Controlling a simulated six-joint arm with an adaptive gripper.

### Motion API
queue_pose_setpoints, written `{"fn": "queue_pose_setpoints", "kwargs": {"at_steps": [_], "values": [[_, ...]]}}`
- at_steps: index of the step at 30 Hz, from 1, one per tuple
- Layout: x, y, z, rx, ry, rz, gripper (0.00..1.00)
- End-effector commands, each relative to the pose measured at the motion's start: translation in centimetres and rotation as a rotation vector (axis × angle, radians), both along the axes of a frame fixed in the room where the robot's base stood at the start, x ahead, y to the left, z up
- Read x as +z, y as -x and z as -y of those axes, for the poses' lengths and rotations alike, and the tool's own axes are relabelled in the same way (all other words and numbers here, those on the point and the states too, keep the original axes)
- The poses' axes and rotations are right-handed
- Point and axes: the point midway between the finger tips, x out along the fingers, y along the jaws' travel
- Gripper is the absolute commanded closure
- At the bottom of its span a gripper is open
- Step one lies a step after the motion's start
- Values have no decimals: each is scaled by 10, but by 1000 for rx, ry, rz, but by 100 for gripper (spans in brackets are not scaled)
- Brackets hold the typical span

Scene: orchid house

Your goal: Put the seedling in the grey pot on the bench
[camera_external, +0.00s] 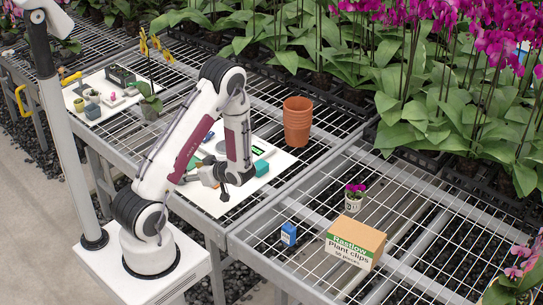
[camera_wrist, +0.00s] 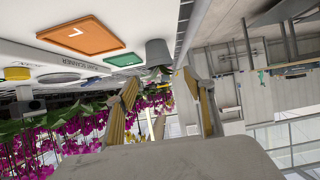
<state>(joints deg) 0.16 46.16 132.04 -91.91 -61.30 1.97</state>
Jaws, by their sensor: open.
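A grey pot (camera_wrist: 158,52) shows in the wrist view, upside down in that picture, with its wall bare. Dark green leaves (camera_wrist: 155,73) at its rim appear to be the seedling, partly mixed with the leaves behind. The pot lies ahead of and between the two fingertips of my gripper (camera_wrist: 160,80), which are wide apart with nothing between them. In the external view my gripper (camera_external: 221,187) hangs low over the white board (camera_external: 207,200) on the bench. My arm and gripper hide much there, and I cannot make out the pot clearly.
Stacked terracotta pots (camera_external: 297,121) stand behind right. The bench mesh (camera_external: 315,190) is bare at centre right. A plant clips box (camera_external: 355,240), a blue box (camera_external: 288,234) and a small potted purple flower (camera_external: 354,197) stand right. An orange panel (camera_wrist: 82,35) lies near the grey pot.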

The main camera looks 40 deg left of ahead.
Motion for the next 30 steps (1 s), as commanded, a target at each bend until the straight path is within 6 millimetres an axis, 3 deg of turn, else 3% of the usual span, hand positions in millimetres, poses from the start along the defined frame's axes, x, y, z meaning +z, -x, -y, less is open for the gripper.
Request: {"fn": "queue_pose_setpoints", "kwargs": {"at_steps": [15,30], "values": [[27,-1,50,-3,0,1,47],[32,-1,59,0,0,0,47]]}}
